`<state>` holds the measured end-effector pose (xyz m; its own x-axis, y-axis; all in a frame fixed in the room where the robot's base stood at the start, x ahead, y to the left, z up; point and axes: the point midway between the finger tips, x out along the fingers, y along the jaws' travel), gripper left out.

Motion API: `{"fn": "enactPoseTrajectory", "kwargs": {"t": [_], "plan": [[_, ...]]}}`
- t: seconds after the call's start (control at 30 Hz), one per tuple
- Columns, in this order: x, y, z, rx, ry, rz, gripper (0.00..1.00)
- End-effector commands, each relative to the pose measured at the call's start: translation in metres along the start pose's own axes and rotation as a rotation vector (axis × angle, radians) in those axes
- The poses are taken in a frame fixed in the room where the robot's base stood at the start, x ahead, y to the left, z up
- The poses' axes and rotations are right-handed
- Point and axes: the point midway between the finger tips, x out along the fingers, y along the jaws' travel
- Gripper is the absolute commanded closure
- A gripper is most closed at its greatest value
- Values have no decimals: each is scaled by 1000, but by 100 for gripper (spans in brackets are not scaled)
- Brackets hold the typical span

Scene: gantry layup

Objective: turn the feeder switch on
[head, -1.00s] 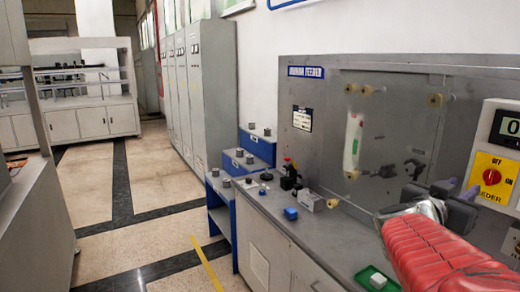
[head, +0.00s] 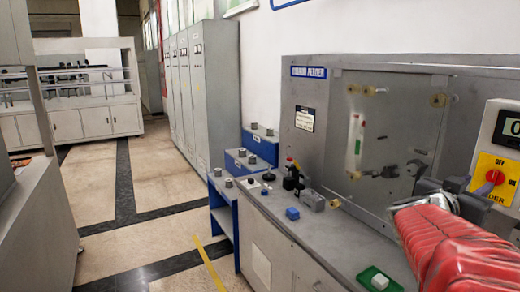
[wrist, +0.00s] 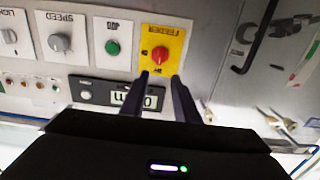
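The feeder switch is a red rotary knob (head: 494,177) on a yellow plate (head: 486,162) marked OFF at the top and ON at the right. It stands at the right edge of the head view. The knob (wrist: 163,35) also shows upside down in the wrist view, beyond my fingertips. I cannot tell which mark it points to. My gripper (wrist: 160,80) has its two dark fingers apart with nothing between them. In the head view my gripper (head: 482,190) is close to the plate, just below the knob, and partly hides the plate's lower part. I cannot tell whether it touches.
A digital display (wrist: 135,99) sits beside the yellow plate. A green button (wrist: 112,47) and a grey speed knob (wrist: 60,42) are on neighbouring plates. The steel feeder cabinet (head: 305,92) stands left of the arm, and a green tray (head: 364,275) lies on the bench below.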

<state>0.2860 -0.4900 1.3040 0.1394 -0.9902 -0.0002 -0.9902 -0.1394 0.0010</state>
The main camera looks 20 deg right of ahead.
Motion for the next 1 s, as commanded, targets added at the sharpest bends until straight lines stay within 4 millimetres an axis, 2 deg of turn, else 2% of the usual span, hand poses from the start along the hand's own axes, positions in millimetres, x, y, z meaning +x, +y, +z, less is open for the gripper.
{"fn": "enactPoseTrajectory", "kwargs": {"t": [0.6,0.8,1.0], "plan": [[82,0,1,0,-1,-12,72],[98,0,0,1,0,-15,72],[100,-1,0,1,0,-17,72]]}}
